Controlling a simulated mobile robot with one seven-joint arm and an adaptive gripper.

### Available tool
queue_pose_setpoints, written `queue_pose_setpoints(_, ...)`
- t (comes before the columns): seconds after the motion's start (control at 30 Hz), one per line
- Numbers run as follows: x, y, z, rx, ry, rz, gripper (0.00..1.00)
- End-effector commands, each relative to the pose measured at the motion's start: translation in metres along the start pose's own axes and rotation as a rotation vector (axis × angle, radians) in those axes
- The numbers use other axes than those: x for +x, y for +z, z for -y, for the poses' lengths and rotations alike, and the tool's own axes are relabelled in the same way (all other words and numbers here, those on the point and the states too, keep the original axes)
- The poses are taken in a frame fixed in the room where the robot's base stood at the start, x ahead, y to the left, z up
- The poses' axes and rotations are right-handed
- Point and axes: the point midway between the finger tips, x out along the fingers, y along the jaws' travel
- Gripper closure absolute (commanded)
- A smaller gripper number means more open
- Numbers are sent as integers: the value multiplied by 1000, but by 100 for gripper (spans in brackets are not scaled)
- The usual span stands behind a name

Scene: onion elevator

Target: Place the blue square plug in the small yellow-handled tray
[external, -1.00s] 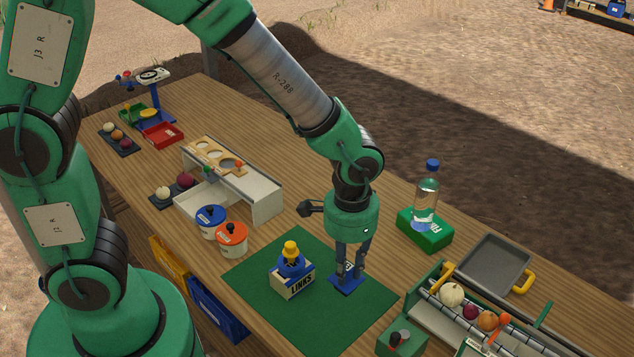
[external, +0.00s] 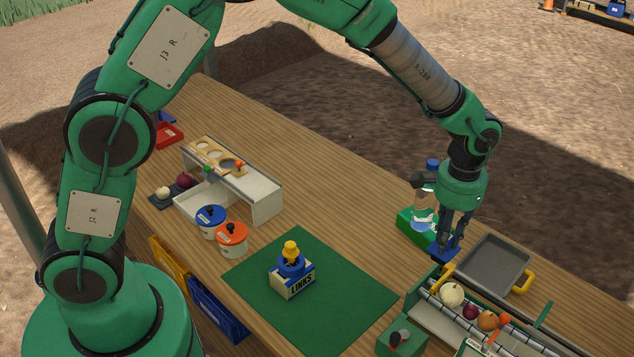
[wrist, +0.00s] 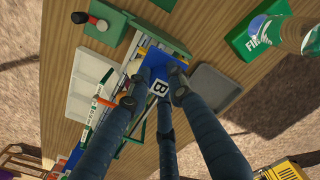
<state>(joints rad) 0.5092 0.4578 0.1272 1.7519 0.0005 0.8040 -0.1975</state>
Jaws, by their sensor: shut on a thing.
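The blue square plug (external: 441,255) hangs below my gripper (external: 450,240), whose fingers are shut on it. In the wrist view the plug (wrist: 152,63) shows blue between the fingertips, with a white label marked B. The small grey tray (external: 493,262) has yellow handles and sits on the table just right of the plug in the external view. Its inside looks empty. It also shows in the wrist view (wrist: 209,95), beside the fingers. The plug is to the left of the tray, raised above the table.
A clear bottle (external: 423,212) on a green box (external: 408,226) stands close behind my gripper. A roller rack (external: 430,305) with onions lies in front of the tray. A LINKS box (external: 292,284) with a blue and yellow piece stands on the green mat (external: 340,300), otherwise clear.

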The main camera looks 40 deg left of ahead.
Motion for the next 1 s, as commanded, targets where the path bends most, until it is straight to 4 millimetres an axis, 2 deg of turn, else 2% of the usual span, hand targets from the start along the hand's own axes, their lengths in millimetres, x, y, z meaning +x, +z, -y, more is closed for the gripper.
queue_pose_setpoints(0.1, 3, -26, -4, 0, 0, 1, 100)
queue_pose_setpoints(0.5, 16, -105, -13, 2, 0, 0, 100)
queue_pose_setpoints(1.0, 41, -187, -22, 3, 0, 0, 100)
